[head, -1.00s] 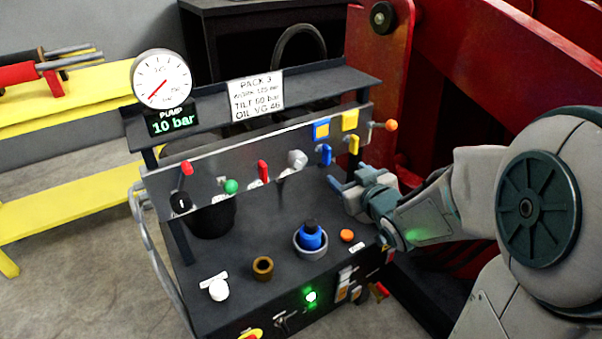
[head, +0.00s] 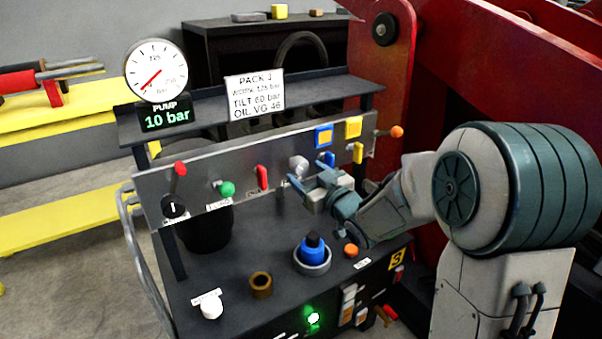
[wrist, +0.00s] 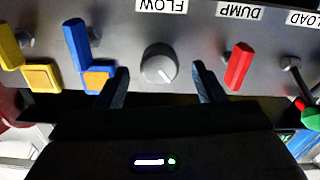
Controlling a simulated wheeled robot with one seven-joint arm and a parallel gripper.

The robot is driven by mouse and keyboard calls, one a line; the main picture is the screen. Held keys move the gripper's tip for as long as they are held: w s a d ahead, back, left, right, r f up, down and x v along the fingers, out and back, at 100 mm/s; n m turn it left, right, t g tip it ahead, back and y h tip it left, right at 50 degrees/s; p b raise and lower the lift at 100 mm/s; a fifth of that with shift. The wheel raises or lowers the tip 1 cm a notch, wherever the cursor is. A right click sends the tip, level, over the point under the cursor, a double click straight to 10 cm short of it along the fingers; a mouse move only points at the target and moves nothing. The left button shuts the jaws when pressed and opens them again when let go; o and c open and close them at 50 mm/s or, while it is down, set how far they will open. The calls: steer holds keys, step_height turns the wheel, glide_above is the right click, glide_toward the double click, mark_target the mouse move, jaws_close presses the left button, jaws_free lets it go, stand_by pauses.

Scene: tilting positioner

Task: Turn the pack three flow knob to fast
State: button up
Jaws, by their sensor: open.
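The flow knob (wrist: 159,65) is a round grey knob with a pale pointer line, under the FLOW label (wrist: 161,6) in the wrist view. Its pointer is toward the lower right there. In the head view the knob (head: 298,165) sits on the sloping panel, just beyond my gripper. My gripper (head: 305,182) is open and empty. In the wrist view its two fingers (wrist: 160,80) stand on either side of the knob, apart from it. The knob's fast and slow marks cannot be read.
A red dump lever (wrist: 239,66) is close beside one finger, and a blue lever (wrist: 75,40) with a blue-yellow plate is near the other. The bench below holds a blue-capped fitting (head: 312,250) and an orange button (head: 351,250). The gauge display (head: 166,116) reads 10 bar.

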mark_target(302, 169)
steer(key=shift+x, duration=1.75)
steer(key=c, duration=1)
steer(key=shift+o, duration=0.2)
steer(key=shift+m, duration=0.3)
